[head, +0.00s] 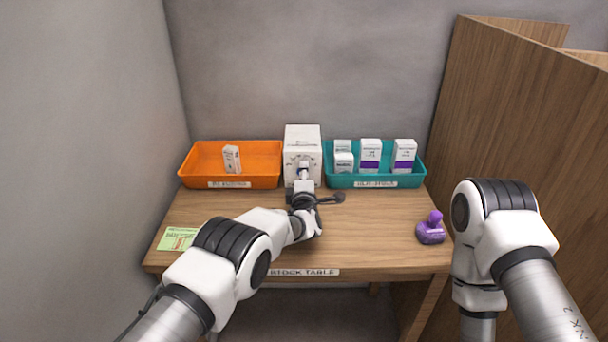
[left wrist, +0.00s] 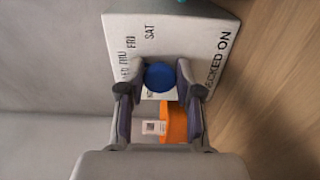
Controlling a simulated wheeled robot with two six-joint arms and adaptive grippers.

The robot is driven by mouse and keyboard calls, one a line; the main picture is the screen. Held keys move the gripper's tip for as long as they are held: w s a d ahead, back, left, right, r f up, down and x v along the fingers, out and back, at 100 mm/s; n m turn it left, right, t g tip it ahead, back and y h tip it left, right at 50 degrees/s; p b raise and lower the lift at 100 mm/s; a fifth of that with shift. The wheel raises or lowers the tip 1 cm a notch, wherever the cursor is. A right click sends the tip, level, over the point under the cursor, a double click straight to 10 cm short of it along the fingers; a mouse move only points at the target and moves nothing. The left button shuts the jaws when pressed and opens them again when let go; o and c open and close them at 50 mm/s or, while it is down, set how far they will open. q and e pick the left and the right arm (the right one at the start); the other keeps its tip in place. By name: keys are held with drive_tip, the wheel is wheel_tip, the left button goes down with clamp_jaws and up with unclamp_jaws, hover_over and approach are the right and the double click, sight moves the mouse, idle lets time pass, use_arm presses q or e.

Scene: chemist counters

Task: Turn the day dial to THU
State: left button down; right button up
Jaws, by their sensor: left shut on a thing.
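The white dial box (head: 302,142) stands at the back of the stock table, between the two trays. In the left wrist view its front face (left wrist: 185,40) shows day marks, with FRI and SAT readable and others partly hidden, and the words "CKED ON". The blue dial knob (left wrist: 160,77) sits between the fingers of my left gripper (left wrist: 158,95), which is shut on it. In the head view the left gripper (head: 303,178) is at the box's front and hides most of the dial. I cannot tell which day the dial points to. My right gripper is not in view.
An orange tray (head: 250,182) with a small white box (head: 232,158) is at left. A teal tray (head: 411,179) with several white boxes is at right. A purple stamp-like object (head: 431,229) and a green card (head: 177,239) lie nearer the front. A wooden partition (head: 520,130) stands at right.

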use_arm(q)
drive_tip(key=c, duration=0.8)
unclamp_jaws()
